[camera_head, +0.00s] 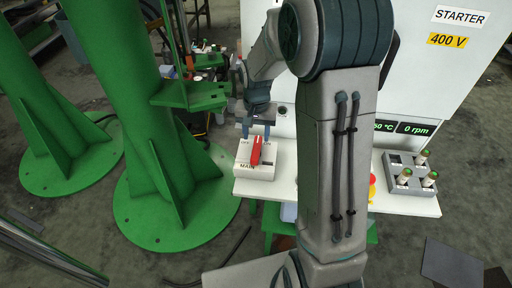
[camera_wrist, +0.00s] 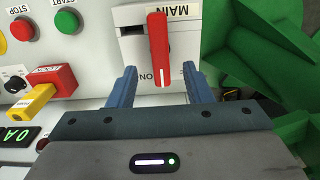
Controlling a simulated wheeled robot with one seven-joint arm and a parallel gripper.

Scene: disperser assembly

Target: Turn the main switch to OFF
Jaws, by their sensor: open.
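The main switch is a red handle (camera_head: 256,150) on a light box (camera_head: 242,172) marked MAIN. In the wrist view the red handle (camera_wrist: 158,45) appears upright in the picture, its white mark at the end nearest my gripper. Part of an ON label shows beside that end, upside down; the OFF label is not readable.
A green START button (camera_wrist: 67,21), a red STOP button (camera_wrist: 22,29) and a red-and-yellow switch (camera_wrist: 48,92) are nearby. Green stands (camera_head: 150,150) rise at left. A grey rack (camera_head: 408,180) with vials sits on the right of the white table (camera_head: 410,205).

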